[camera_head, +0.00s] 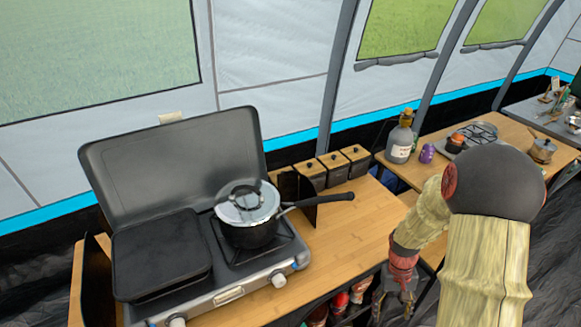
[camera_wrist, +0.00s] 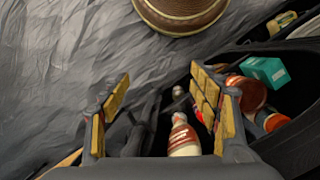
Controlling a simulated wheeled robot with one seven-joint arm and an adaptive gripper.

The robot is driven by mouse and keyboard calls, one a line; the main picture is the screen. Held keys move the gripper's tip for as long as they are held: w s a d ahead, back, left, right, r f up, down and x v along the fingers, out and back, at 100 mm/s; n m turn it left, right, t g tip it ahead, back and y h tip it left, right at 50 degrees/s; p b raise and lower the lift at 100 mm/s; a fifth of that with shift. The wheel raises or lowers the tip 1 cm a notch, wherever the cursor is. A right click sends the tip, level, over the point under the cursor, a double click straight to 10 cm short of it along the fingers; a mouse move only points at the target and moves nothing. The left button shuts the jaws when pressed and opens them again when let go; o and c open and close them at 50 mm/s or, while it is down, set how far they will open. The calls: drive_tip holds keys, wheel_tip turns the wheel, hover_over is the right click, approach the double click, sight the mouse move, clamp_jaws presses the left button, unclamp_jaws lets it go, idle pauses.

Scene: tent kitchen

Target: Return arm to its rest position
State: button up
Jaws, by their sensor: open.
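My gripper (camera_head: 394,292) hangs at the end of my arm, low at the right front edge of the wooden counter (camera_head: 350,225) in the head view. In the wrist view my gripper (camera_wrist: 160,105) shows its two padded fingers wide apart with nothing between them. Beyond the fingers, a bottle with a red label (camera_wrist: 184,135) and other goods lie lower down. My arm is bent, with its elbow at the right of the head view.
A camping stove (camera_head: 235,290) with a lidded pot (camera_head: 248,215) stands on the counter, its handle pointing right. Several canisters (camera_head: 333,168) stand behind. A second table (camera_head: 490,150) holds a bottle (camera_head: 400,140). The wrist view shows a teal box (camera_wrist: 264,71) and a brown round object (camera_wrist: 180,12).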

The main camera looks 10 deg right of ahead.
drive_tip(key=s+a+r+n+t, duration=0.1)
drive_tip(key=a+r, duration=0.4)
drive_tip(key=r, duration=0.7)
drive_tip(key=s+a+r+n+t, duration=0.1)
drive_tip(key=s+a+r+t, duration=0.3)
drive_tip(key=r, duration=0.8)
drive_tip(key=s+a+r+t+p, duration=0.1)
drive_tip(key=s+a+r+t, duration=0.2)
drive_tip(key=a+r, duration=0.5)
wheel_tip(320, 180, up, 4)
drive_tip(key=shift+a+f+n, duration=0.1)
drive_tip(key=shift+a+n, duration=0.15)
drive_tip(key=shift+n, duration=0.15)
